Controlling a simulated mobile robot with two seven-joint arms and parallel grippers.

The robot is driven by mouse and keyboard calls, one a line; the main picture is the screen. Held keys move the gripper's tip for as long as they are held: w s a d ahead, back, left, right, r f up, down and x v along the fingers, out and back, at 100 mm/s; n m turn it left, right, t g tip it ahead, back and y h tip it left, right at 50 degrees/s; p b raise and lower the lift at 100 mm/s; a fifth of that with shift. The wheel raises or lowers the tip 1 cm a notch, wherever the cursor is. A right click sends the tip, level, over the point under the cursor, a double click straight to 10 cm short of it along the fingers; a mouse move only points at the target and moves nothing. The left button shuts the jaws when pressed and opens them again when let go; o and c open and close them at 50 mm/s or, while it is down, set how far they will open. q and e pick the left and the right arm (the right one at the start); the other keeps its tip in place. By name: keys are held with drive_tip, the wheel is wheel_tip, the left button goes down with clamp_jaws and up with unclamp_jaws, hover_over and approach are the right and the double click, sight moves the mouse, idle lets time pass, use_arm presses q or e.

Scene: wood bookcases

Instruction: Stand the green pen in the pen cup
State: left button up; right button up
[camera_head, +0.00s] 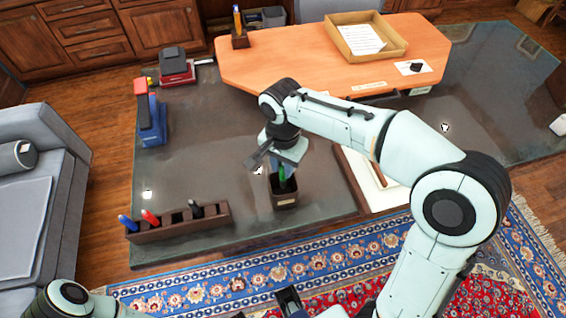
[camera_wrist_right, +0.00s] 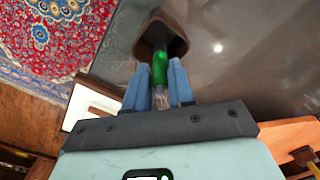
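The green pen (camera_head: 282,173) points down into the dark pen cup (camera_head: 285,197) on the grey desk top. In the right wrist view the pen (camera_wrist_right: 160,68) runs between my blue fingers into the cup's mouth (camera_wrist_right: 177,42). My right gripper (camera_wrist_right: 160,72) has a finger close against each side of the pen, above the cup. The pen's lower end is hidden inside the cup. The cup stands upright. Dark and blue parts at the bottom edge of the head view look like my left gripper (camera_head: 290,301), mostly cut off.
A brown pen rack (camera_head: 178,223) with blue, red and black pens stands left of the cup. A blue and red stapler-like object (camera_head: 151,115) stands farther back. A wooden tray (camera_head: 366,38) with paper sits on the orange raised top. Desk between rack and cup is clear.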

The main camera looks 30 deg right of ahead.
drive_tip(key=o, duration=0.3)
wheel_tip(320, 180, up, 13)
drive_tip(key=p, duration=0.3)
drive_tip(key=shift+r, duration=0.2)
idle(0.7)
